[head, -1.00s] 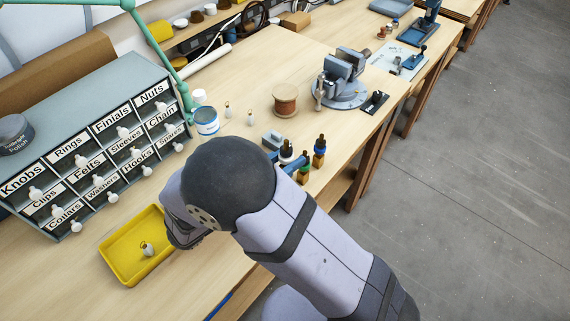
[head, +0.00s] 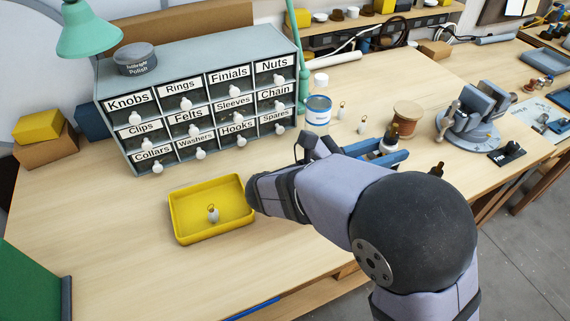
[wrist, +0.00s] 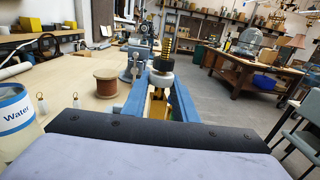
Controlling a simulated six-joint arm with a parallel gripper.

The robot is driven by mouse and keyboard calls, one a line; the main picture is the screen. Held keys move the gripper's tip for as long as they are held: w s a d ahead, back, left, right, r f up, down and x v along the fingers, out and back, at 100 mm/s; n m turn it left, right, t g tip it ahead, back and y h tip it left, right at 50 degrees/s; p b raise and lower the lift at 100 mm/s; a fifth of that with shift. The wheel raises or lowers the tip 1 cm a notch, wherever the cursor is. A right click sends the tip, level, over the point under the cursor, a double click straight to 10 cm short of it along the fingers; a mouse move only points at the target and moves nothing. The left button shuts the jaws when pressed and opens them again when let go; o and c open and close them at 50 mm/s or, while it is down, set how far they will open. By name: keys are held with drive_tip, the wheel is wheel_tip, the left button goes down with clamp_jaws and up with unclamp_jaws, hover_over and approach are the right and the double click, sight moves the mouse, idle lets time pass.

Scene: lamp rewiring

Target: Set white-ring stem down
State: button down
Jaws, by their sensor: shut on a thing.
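My gripper (head: 386,153), with blue fingers, is shut on the white-ring stem (head: 393,131), over the bench beside the wire spool. The stem stands about upright between the fingers. Another dark-topped stem (head: 437,168) shows just behind my arm, mostly hidden.
A vise (head: 472,112) is at right.

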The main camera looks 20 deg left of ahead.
drive_tip(key=w+a+r+n+t+y, duration=0.5)
drive_tip(key=w+a+r+n+y, duration=0.15)
drive_tip(key=a+r+y, duration=0.35)
drive_tip(key=w+a+f+n+y, duration=0.15)
drive_tip(key=a+n+y, duration=0.5)
drive_tip(key=a, duration=0.75)
drive_tip(key=shift+m+y, duration=0.35)
drive_tip(key=shift+m, duration=0.25)
drive_tip(key=f, duration=1.8)
drive_tip(key=shift+s+f, duration=0.2)
drive_tip(key=shift+f, duration=0.2)
drive_tip(key=c, duration=1.5)
unclamp_jaws()
drive_tip(key=shift+o, duration=0.3)
drive_tip(key=shift+r, duration=0.15)
drive_tip(key=b+v, duration=0.2)
drive_tip(key=v, duration=1)
drive_tip(key=shift+d+f, duration=0.1)
drive_tip(key=shift+f, duration=0.15)
